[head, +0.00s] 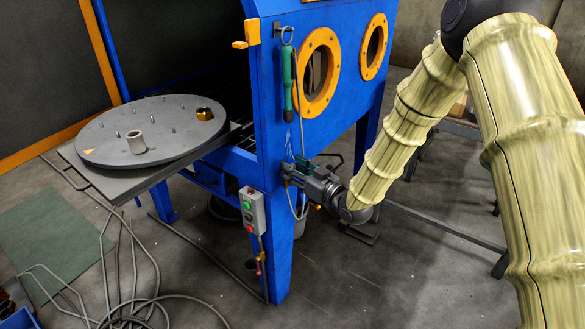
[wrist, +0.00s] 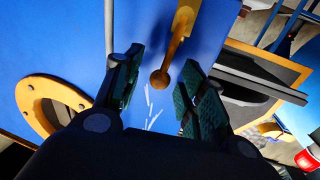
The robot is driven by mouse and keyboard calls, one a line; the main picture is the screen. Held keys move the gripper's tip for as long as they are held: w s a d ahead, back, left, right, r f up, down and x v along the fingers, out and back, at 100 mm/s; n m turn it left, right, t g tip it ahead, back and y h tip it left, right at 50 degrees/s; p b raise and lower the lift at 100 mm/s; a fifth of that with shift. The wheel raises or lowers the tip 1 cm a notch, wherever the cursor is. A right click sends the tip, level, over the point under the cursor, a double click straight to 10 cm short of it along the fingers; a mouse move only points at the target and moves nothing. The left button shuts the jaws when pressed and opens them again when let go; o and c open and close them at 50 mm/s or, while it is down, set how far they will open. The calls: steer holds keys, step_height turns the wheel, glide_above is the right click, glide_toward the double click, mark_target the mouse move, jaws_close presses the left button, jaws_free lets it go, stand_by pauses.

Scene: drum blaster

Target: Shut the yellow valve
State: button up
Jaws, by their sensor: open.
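In the wrist view, a yellow-orange lever (wrist: 183,22), apparently the yellow valve, reaches in from the top and ends in a round brown knob (wrist: 160,79). My gripper (wrist: 163,62) is open, with one green-padded finger on either side of the knob. I see no clear contact between pads and lever. In the head view my gripper (head: 291,172) is close to the blue cabinet's front corner post. The valve lever is not clearly visible there; my gripper and the hose may hide it. A small orange part (head: 318,206) shows just below the gripper; I cannot tell whether it belongs to the valve.
The blue cabinet (head: 272,85) has orange-rimmed portholes (head: 319,70). A button box (head: 252,211) is on the post's left. A grey turntable (head: 160,125) juts out left. Cables lie on the floor.

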steer(key=shift+w+a, duration=0.3)
steer(key=shift+w, duration=0.05)
jaws_close()
